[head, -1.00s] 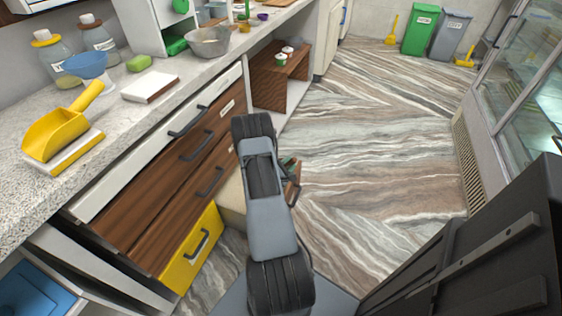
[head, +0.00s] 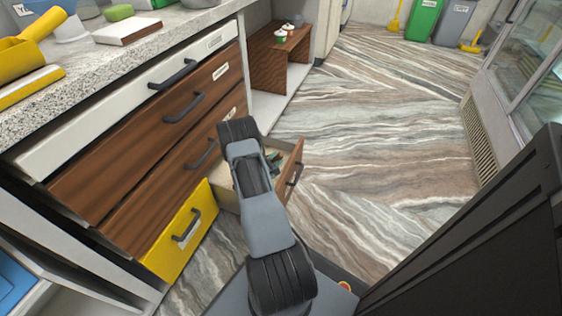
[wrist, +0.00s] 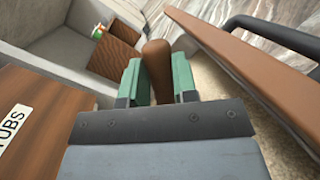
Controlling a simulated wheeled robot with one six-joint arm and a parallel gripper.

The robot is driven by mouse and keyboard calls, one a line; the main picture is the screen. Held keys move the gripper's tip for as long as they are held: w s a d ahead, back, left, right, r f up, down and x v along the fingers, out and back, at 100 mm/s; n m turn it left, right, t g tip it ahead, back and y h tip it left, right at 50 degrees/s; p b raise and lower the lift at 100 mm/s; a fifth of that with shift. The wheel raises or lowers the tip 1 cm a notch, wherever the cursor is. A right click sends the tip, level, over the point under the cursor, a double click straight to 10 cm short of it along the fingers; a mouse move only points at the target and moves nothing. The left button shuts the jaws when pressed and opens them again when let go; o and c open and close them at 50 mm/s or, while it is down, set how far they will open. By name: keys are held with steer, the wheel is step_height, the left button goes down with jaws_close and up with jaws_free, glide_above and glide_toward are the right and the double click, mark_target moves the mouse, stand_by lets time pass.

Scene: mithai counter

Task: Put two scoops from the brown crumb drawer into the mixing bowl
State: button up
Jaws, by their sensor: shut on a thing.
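My gripper (wrist: 157,82) has green fingers closed on a brown wooden handle (wrist: 156,60) in the wrist view. What the handle belongs to is hidden. The gripper is at the open brown drawer (head: 291,172), whose front stands out from the cabinet low down in the head view. The wrist view shows its brown front (wrist: 255,62) with a dark pull, and pale beige grainy matter (wrist: 228,82) inside. In the head view my arm hides most of the drawer's inside. Only the bottom edge of a grey bowl (head: 198,3) shows on the counter at the top.
A yellow scoop (head: 20,55) lies on the counter at left. Closed drawers with dark pulls and a yellow drawer front (head: 182,232) stand left of my arm. A wooden stand (head: 278,60) with small tubs is behind. Marbled floor to the right is clear.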

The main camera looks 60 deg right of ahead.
steer(key=shift+m, duration=0.7)
steer(key=w+f+b, duration=0.1)
steer(key=w+a+f+b, duration=0.1)
steer(key=w, duration=0.1)
steer(key=w+f+b, duration=0.1)
steer(key=w+b, duration=0.1)
steer(key=shift+w+a+f, duration=0.2)
steer(key=shift+w+f, duration=0.05)
steer(key=shift+f, duration=0.1)
steer(key=s+d+r+m+y+p, duration=0.2)
steer(key=s+r+m+p, duration=0.3)
steer(key=r+p, duration=0.7)
steer(key=shift+s+r+t+p, duration=0.4)
steer(key=shift+s+p, duration=0.25)
steer(key=shift+s, duration=0.65)
